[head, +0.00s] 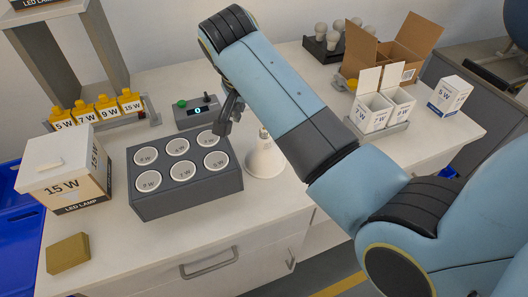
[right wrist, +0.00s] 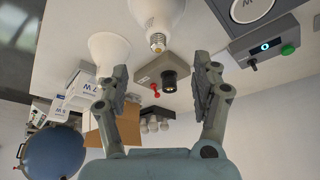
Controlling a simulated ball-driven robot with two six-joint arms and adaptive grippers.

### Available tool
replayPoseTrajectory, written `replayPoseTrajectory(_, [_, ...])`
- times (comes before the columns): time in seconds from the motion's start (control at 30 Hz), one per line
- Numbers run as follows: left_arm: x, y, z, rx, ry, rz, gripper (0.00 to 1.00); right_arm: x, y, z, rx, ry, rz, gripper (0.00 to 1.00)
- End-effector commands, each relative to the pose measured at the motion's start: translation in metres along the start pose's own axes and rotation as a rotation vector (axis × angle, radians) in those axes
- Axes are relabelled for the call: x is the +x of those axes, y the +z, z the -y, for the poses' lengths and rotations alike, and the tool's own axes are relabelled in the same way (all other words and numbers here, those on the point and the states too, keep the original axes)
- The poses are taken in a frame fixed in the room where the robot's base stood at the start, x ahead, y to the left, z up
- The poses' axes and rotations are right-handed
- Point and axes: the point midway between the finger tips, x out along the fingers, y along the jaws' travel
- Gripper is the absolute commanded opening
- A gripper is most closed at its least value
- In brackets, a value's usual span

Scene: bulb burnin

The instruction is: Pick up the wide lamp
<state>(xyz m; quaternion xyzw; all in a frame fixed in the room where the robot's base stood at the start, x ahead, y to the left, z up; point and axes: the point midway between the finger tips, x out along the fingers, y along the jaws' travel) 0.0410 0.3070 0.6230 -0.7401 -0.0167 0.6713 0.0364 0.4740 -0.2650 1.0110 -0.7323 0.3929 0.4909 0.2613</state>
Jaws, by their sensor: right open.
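A white flared lamp (head: 264,160) stands wide end down on the table, right of the grey block tray (head: 187,197). In the right wrist view a near white lamp (right wrist: 157,14) shows its metal screw base, cut off by the top edge. A second white cone-shaped lamp (right wrist: 108,47) stands to its left. I cannot tell for certain which one is the wide lamp. My right gripper (head: 229,110) is above the table behind the tray, beside the lamp. In the wrist view its fingers (right wrist: 160,80) are apart and hold nothing. My left gripper is out of view.
A control box (head: 197,111) with a green button stands behind the tray. A grey socket box (right wrist: 163,75) with a red switch lies beyond my fingers. A 15 W carton (head: 70,178) stands left; an open cardboard box (head: 400,50) and white cartons stand right.

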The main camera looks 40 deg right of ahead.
Motion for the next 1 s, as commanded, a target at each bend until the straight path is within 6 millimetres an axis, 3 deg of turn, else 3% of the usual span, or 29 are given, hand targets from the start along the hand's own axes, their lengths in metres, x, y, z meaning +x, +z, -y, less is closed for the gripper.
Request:
replayPoseTrajectory(0.73, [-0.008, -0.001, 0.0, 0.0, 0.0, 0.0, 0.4, 0.098, -0.004, -0.002, 0.011, 0.005, 0.0, 0.65])
replayPoseTrajectory(1.0, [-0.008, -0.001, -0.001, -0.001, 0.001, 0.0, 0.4, 0.106, -0.003, -0.002, 0.011, 0.003, -0.001, 0.65])
